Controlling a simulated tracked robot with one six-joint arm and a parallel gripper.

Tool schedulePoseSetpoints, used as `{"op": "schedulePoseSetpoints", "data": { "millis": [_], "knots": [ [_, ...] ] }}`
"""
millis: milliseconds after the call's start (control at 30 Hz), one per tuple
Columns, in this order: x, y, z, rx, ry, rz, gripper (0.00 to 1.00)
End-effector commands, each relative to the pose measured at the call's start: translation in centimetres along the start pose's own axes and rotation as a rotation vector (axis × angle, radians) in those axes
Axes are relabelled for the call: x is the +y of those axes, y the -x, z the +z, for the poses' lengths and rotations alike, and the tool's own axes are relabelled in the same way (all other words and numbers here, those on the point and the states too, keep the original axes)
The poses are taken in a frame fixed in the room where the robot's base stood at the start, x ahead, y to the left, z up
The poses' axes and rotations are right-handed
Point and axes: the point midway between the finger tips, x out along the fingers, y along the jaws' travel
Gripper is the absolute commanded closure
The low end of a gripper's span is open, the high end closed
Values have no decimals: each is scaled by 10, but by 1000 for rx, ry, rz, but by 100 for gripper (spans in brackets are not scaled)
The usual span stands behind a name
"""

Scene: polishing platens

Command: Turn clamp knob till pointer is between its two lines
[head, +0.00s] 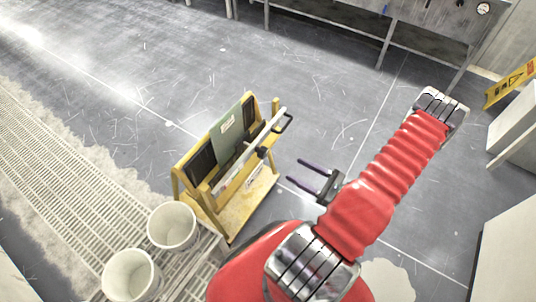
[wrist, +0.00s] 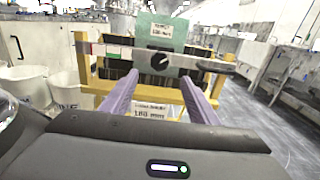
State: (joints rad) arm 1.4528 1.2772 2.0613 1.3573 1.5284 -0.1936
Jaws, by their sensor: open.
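The clamp knob (wrist: 157,62) is a round black knob on a pale bar (wrist: 205,64) across a yellow stand. It also shows in the head view (head: 263,152). A light pointer mark on the knob slants toward the upper right in the wrist view. The two lines are too small to make out. My gripper (wrist: 159,74) has two purple fingers, open and empty. They point at the stand, one on each side of the knob in the picture. In the head view my gripper (head: 294,172) is to the right of the stand, apart from the knob.
The yellow stand (head: 262,195) holds a green labelled plate (head: 226,130). Two white buckets (head: 172,226) stand on grating at its lower left. A black bar handle (head: 284,123) sticks out at the bar's far end. Grey floor is clear right of the stand.

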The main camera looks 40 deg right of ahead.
Motion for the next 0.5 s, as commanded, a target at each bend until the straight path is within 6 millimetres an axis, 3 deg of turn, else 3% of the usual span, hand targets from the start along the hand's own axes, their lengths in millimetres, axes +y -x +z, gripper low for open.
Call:
{"op": "schedulePoseSetpoints", "data": {
  "millis": [500],
  "knots": [
    [1,-46,0,-1,-2,4,45]
  ]
}}
